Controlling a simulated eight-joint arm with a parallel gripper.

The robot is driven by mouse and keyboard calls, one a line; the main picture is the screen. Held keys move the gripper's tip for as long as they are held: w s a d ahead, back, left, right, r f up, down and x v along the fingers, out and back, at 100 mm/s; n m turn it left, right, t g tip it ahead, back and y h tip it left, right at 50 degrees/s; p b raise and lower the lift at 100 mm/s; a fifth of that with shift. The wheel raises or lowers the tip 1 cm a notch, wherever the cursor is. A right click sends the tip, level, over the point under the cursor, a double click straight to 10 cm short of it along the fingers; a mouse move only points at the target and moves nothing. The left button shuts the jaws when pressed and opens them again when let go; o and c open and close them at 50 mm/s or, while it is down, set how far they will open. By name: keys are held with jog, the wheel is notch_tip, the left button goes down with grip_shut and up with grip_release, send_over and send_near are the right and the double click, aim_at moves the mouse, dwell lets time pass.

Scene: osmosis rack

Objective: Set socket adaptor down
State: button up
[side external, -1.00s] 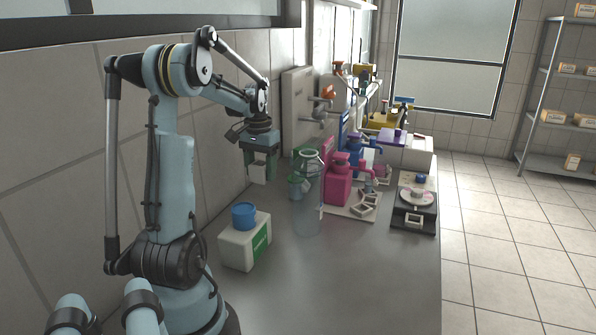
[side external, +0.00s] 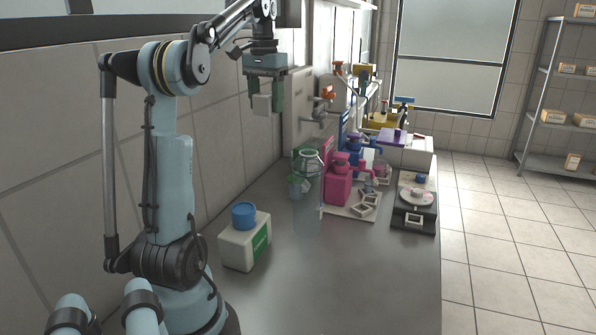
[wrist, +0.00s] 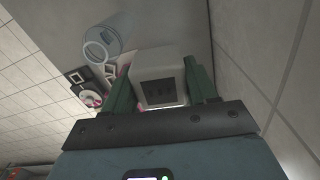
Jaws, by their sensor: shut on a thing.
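The socket adaptor (side external: 262,104) is a pale, box-like block. My gripper (side external: 265,98) is shut on it and holds it high above the far-left part of the bench, near the wall. In the wrist view the white block (wrist: 159,68) sits between the two green fingers of my gripper (wrist: 160,88), with a dark socket face showing holes. Its far side is hidden.
A white box with a blue lid (side external: 244,238) stands on the bench near my base. The front bench (side external: 340,275) is clear.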

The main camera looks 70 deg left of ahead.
jog(key=w+d+m, duration=0.2)
jog(key=w+d, duration=0.2)
jog(key=d, duration=0.4)
jog(key=w+d+m, duration=0.2)
jog(key=w+d, duration=0.3)
jog(key=d, duration=0.3)
jog(key=d+m, duration=0.3)
jog(key=d, duration=1.4)
send_over(348, 249)
jog(key=f, duration=2.5)
jog(key=shift+d, duration=0.2)
jog(key=shift+a+f, duration=0.15)
jog(key=shift+f, duration=1.9)
jog(key=shift+f, duration=0.15)
jog(key=o, duration=1.1)
